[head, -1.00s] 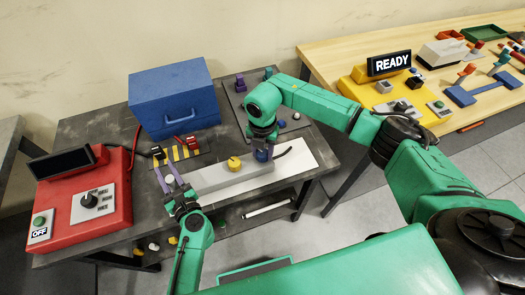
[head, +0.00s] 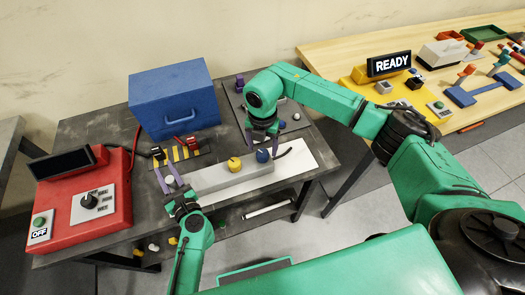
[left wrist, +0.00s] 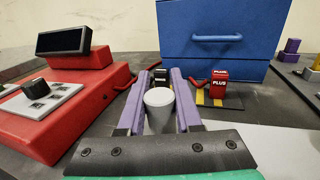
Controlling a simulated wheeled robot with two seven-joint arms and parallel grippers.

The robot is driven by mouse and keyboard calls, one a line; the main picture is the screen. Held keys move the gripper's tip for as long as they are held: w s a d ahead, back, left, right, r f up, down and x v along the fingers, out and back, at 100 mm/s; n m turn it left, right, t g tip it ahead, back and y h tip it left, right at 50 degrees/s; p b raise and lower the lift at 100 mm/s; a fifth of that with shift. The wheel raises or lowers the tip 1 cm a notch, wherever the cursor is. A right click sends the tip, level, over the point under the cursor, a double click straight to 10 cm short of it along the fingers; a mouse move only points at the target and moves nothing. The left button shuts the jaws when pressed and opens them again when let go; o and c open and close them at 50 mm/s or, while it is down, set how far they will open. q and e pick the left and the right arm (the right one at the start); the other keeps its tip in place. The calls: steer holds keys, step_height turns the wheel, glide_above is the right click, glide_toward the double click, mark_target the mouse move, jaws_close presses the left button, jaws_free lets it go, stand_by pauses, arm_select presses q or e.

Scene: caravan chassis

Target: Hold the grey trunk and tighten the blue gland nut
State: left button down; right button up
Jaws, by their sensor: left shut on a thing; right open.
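The grey trunk (head: 227,177) is a long bar on a white plate in the head view. A yellow knob (head: 234,164) and the blue gland nut (head: 262,156) sit on it, the nut toward its right end. My left gripper (head: 168,178) is at the trunk's left end. In the left wrist view its purple fingers (left wrist: 160,108) are closed around a grey, round-topped piece (left wrist: 159,112), which seems to be part of the trunk. My right gripper (head: 262,138) is open and empty, pointing down just above the blue nut.
A red control box (head: 85,200) stands at the left and a blue case (head: 174,98) behind. A black cable (head: 284,153) leaves the trunk's right end. A second table (head: 330,62) with a READY sign is at right.

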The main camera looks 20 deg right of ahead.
mark_target(262, 152)
step_height(262, 152, up, 9)
steer(key=shift+f, duration=0.1)
arm_select(q)
steer(key=c, duration=0.5)
jaws_free()
steer(key=v, duration=1.2)
